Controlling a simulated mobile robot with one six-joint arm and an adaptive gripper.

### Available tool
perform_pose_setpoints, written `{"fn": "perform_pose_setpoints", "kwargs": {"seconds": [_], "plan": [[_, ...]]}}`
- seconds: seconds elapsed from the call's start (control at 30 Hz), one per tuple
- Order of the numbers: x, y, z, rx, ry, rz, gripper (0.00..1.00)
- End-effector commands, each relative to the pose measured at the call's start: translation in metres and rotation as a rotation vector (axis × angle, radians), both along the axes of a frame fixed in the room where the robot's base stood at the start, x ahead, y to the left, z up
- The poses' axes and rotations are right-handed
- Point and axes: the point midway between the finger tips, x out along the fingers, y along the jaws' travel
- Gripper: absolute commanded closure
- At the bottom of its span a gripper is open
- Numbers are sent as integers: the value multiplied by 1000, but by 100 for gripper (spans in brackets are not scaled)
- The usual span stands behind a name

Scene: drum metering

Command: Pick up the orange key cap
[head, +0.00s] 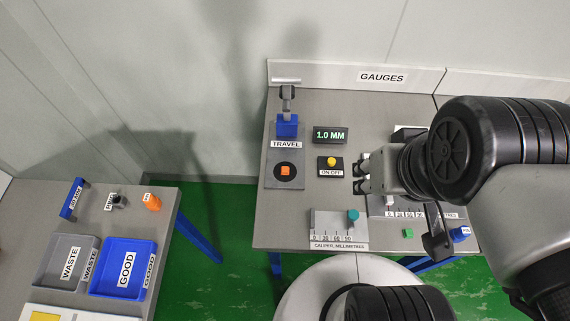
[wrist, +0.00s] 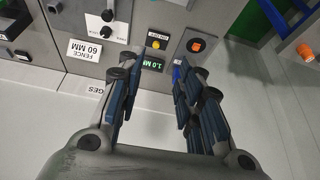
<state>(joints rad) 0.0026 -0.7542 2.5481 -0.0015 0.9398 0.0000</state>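My gripper (head: 360,175) is to the right of the cap, beside the yellow ON OFF button. In the wrist view the two fingers of my gripper (wrist: 168,65) are spread wide apart, with nothing between them. Another orange piece (head: 152,202) stands on the left table.
The TRAVEL display (head: 330,135) reads 1.0 MM. The yellow button (head: 332,161) is between the cap and my gripper. A caliper plate (head: 326,222) with a teal knob lies nearer. A grey WASTE bin (head: 50,272) and blue GOOD bin (head: 148,250) stand on the left table; a gap separates the tables.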

Motion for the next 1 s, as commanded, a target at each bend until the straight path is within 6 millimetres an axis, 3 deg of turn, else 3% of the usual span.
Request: {"fn": "perform_pose_setpoints", "kwargs": {"seconds": [0.23, 0.37, 0.47, 0.63, 0.77, 1.0], "plan": [[0, 0, 0, 0, 0, 0, 67], [4, 1, 1, 2, 8, 1, 58], [17, 6, 2, 9, 36, 4, 55], [64, 25, -1, 27, 120, 4, 55], [104, 45, -16, 34, 189, -1, 55], [169, 93, -72, 30, 312, -13, 55]]}}
